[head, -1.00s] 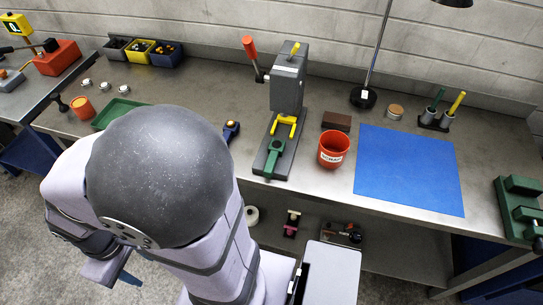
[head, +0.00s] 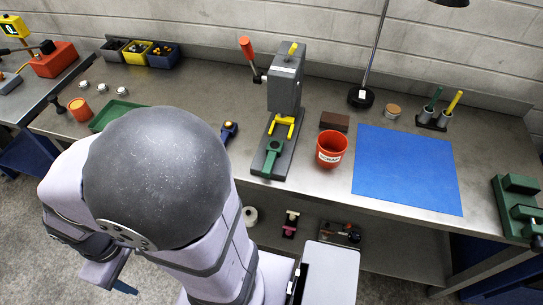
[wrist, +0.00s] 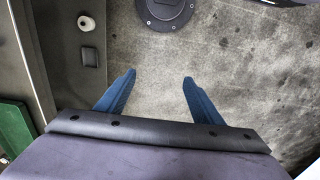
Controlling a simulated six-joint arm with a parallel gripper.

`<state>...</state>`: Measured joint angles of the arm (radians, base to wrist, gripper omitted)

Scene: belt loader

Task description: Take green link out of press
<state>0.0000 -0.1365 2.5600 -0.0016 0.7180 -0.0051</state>
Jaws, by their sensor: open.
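The grey press (head: 285,88) with a red lever stands at the middle of the bench. A green link (head: 273,153) lies on the front of its base, just before the yellow fork (head: 282,126). My gripper is low at the left front of the head view, off the bench and far from the press; only a blue finger shows there. In the wrist view my gripper (wrist: 158,77) is open and empty, its two blue fingers apart above the grey floor. The link cannot be made out in the wrist view.
A red labelled cup (head: 331,151) and a brown block (head: 334,121) stand right of the press, beside a blue mat (head: 407,170). A dark blue item (head: 229,131) lies to its left. A green tray (head: 118,113) and small bins (head: 140,52) are further left.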

